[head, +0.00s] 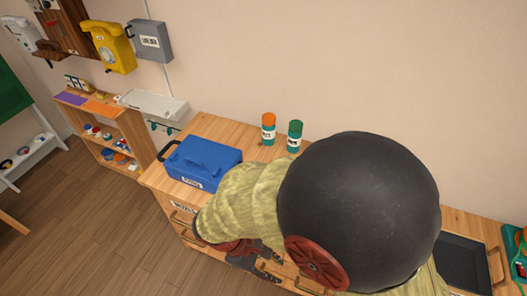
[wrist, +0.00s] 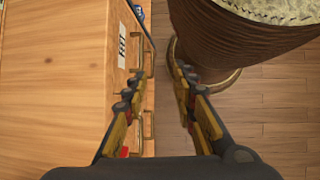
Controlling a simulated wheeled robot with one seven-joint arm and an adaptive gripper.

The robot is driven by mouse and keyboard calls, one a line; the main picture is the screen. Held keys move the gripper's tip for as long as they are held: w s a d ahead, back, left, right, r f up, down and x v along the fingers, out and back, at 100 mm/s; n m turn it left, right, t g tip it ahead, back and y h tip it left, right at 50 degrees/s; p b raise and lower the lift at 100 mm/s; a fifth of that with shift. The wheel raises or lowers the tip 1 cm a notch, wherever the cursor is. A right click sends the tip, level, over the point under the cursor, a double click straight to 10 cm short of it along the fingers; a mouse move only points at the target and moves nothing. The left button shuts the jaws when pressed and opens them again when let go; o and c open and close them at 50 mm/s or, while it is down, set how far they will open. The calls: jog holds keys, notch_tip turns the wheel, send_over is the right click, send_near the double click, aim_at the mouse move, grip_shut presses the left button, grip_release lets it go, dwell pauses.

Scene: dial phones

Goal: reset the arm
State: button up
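My arm comes in from the lower right of the head view, with a large black round joint and a yellow-green sleeve. My gripper (head: 262,264) is at the bottom centre of that view, low in front of the wooden cabinet (head: 213,128). In the wrist view my gripper (wrist: 160,75) has its two fingers spread apart. Nothing shows between them. The cabinet's drawer front with brass handles (wrist: 149,62) is close beside the left finger in that view.
A blue box (head: 203,160) and two canisters, orange-topped (head: 268,130) and green-topped (head: 294,137), stand on the cabinet. A yellow dial phone (head: 109,46) and a grey box (head: 150,41) hang on the wall. Open wooden floor (head: 110,225) lies at the lower left.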

jog(key=d+r+m+t+y, duration=0.2)
jog(key=d+r+m, duration=0.2)
jog(key=r, duration=0.4)
jog(key=w+d+r+m+t+y, duration=0.1)
jog(key=d+r+m+t+y, duration=0.1)
jog(key=d+r+m, duration=0.3)
jog(key=w+d+r+m+t+y, duration=0.1)
jog(key=d+r+m+t+y, duration=0.1)
jog(key=d+r+m, duration=0.2)
jog(key=d+r, duration=0.3)
jog(key=r, duration=0.5)
jog(key=shift+d+m, duration=0.15)
jog(key=shift+m, duration=0.15)
jog(key=shift+w+r, duration=0.1)
